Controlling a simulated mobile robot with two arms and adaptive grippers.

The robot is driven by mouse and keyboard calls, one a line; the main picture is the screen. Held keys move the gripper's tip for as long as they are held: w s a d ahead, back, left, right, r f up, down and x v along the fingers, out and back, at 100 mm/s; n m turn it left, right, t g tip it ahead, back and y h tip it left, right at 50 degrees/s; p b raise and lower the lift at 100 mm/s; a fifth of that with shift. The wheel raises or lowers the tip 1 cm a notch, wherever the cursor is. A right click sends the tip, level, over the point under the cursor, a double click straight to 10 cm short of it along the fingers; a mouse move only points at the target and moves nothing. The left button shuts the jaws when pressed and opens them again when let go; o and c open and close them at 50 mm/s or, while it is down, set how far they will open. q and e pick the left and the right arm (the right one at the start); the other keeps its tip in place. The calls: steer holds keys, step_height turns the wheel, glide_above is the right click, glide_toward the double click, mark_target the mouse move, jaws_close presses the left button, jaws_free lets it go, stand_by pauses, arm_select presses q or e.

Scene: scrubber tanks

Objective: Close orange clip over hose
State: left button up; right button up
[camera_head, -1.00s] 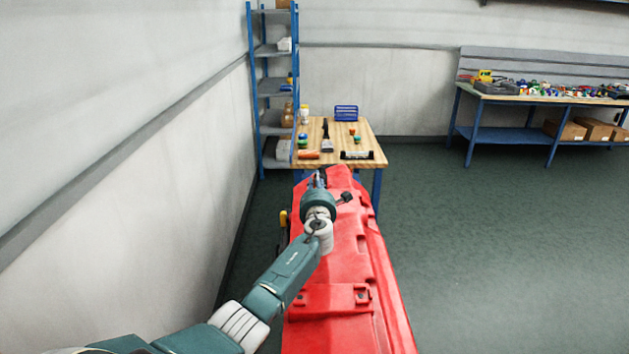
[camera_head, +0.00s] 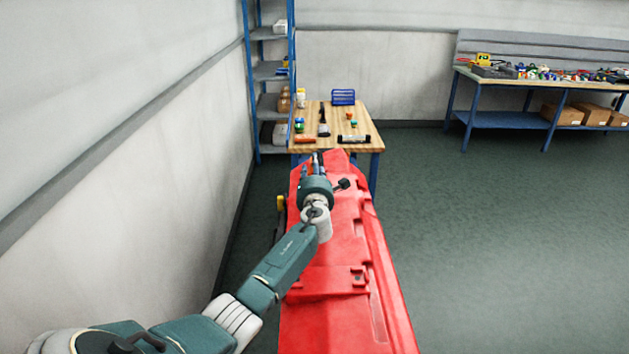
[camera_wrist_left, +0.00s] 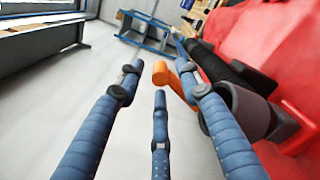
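The orange clip (camera_wrist_left: 163,73) shows in the left wrist view, its rounded end between my fingers and its arm running behind the right-hand finger. It stands out from the side of the black hose (camera_wrist_left: 225,67), so it looks unclosed. A grey ring (camera_wrist_left: 248,112) sits around the hose, against the red tank (camera_wrist_left: 285,40). My left gripper (camera_wrist_left: 158,76) is open, its blue fingers spread around the clip's end; I cannot tell whether they touch it. In the head view my left gripper (camera_head: 312,160) is over the tank's far left edge, and the clip is hidden. My right gripper is not in view.
A wooden table (camera_head: 361,143) with small items stands beyond the red tank. A blue shelf rack (camera_head: 267,71) stands by the left wall. A workbench (camera_head: 540,85) with clutter stands at the back right. The floor right of the tank is clear.

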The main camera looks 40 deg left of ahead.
arm_select(q)
steer(key=v, duration=1)
steer(key=shift+d, duration=0.1)
